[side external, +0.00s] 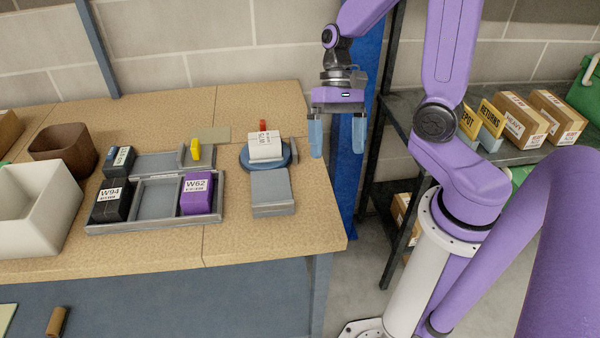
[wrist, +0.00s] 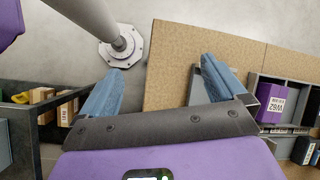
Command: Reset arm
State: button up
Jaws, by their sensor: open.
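My gripper (side external: 337,137) hangs open and empty at the right end of the tan workbench (side external: 240,235), its two blue fingers pointing down. In the wrist view my gripper (wrist: 162,85) has its fingers wide apart, with the bench edge and grey floor beneath. The grey divided tray (side external: 158,224) holds a purple W62 box (side external: 196,194) at front right and a dark W94 box (side external: 111,202) at front left; its front middle compartment is empty. The purple box also shows in the wrist view (wrist: 275,102).
A white labelled item (side external: 265,146) sits on a round blue stand (side external: 280,162), behind a grey block (side external: 271,188). A brown bin (side external: 64,150) and white bin (side external: 42,205) stand left. A dark rack (side external: 400,103) with cardboard boxes (side external: 515,122) is on the right.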

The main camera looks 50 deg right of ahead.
jog(key=s+a+r+n+t+h, duration=0.1)
jog(key=s+n+t+h, duration=0.1)
jog(key=s+n, duration=0.3)
jog(key=s+a+r+n+t+h, duration=0.1)
jog(key=s+n, duration=0.4)
jog(key=n, duration=0.7)
jog(key=shift+s+a+r+n+t+h, duration=0.2)
jog(key=shift+a+r+n+t+h, duration=0.1)
jog(key=shift+a+r+t+h, duration=0.25)
